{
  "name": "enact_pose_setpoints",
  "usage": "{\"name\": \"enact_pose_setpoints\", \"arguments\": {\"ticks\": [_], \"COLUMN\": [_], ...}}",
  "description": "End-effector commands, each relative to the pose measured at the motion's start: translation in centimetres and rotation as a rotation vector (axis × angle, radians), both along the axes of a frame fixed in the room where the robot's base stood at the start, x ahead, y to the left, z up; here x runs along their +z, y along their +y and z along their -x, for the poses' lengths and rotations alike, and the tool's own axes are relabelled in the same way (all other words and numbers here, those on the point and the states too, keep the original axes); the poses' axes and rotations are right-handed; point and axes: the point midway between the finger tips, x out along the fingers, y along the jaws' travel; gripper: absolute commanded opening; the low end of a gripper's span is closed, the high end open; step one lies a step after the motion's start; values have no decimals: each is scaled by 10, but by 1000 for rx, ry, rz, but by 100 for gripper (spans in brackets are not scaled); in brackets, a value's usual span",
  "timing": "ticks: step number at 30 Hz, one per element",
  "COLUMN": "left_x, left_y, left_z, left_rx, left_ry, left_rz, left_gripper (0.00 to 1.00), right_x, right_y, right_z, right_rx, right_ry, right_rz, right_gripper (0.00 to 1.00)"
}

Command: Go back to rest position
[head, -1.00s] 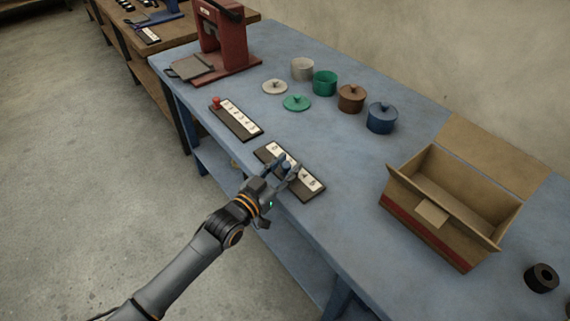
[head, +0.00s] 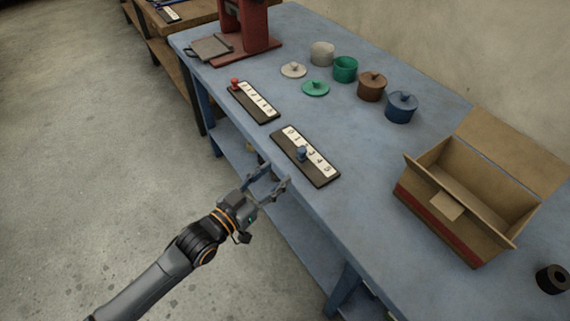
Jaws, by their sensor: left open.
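My left gripper (head: 267,182) is open and empty. It hangs in front of the blue table's front edge, a little below and left of the nearer number strip (head: 318,165). A small blue peg (head: 301,152) stands on that strip, apart from the fingers. My left arm reaches in from the lower left. My right gripper does not show.
The blue table (head: 365,190) carries a second number strip with a red peg (head: 235,84), a red press (head: 254,30), several pots such as a blue one (head: 401,108), an open cardboard box (head: 423,207) and a dark roll (head: 552,279). Floor at left is clear.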

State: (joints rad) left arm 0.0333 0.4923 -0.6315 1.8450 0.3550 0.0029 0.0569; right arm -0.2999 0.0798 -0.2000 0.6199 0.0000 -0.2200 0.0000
Motion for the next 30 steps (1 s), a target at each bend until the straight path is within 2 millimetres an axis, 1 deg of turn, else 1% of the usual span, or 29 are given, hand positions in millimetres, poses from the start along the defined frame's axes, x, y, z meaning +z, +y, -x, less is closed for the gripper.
{"name": "enact_pose_setpoints", "arguments": {"ticks": [2, 6, 20, 22, 23, 26, 29, 30], "left_x": [0, 1, 0, -5, -11, -47, -106, -134], "left_y": [4, 6, 6, 9, 11, 26, 51, 64], "left_z": [6, 9, 8, 7, 6, -1, -5, -3], "left_rx": [0, -1, 0, 8, 15, 64, 139, 172], "left_ry": [0, -2, 0, 9, 18, 76, 174, 223], "left_rz": [0, 1, 1, -6, -13, -54, -123, -156], "left_gripper": [46, 46, 46, 46, 46, 46, 46, 46], "right_x": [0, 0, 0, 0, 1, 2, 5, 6], "right_y": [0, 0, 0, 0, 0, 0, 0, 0], "right_z": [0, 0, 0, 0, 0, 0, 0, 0], "right_rx": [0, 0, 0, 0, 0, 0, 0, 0], "right_ry": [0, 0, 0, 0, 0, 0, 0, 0], "right_rz": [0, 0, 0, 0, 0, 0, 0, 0], "right_gripper": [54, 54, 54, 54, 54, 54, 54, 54]}}
